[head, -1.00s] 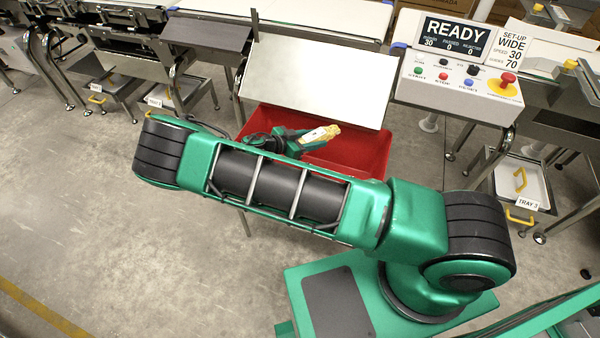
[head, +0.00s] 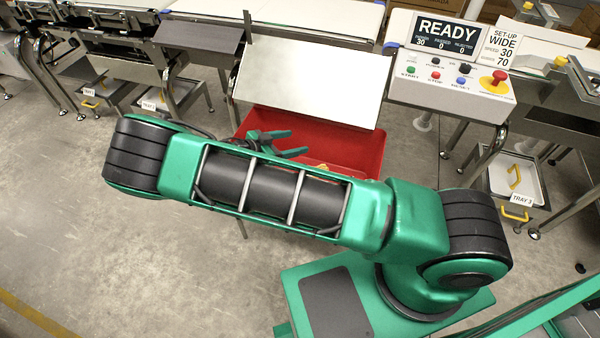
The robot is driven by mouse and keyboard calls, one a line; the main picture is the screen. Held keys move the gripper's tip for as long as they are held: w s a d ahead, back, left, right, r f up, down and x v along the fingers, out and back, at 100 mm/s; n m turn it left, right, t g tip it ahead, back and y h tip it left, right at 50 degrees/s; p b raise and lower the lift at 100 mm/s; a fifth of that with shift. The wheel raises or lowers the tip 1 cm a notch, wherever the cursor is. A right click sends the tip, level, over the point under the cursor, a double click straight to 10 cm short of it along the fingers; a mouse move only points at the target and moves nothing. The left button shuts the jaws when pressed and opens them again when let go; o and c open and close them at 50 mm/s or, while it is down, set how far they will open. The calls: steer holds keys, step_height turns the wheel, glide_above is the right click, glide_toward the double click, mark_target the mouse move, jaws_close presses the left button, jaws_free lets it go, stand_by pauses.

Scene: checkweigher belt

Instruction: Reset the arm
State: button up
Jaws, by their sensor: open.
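My green arm (head: 275,190) stretches across the middle of the head view, its elbow end at the left. My gripper (head: 299,142) shows just beyond the arm, over the red bin (head: 357,150). Its two fingers point right and are spread apart, with nothing between them. A small yellowish item (head: 322,168) shows low in the bin, partly hidden behind my arm.
A sloping metal plate (head: 310,80) stands behind the bin. The control panel (head: 450,92) with a READY display and a red stop button is at the right. Tray 3 (head: 515,182) sits under the right-hand stand. Floor at left is clear.

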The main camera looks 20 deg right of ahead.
steer(key=shift+v, duration=1.5)
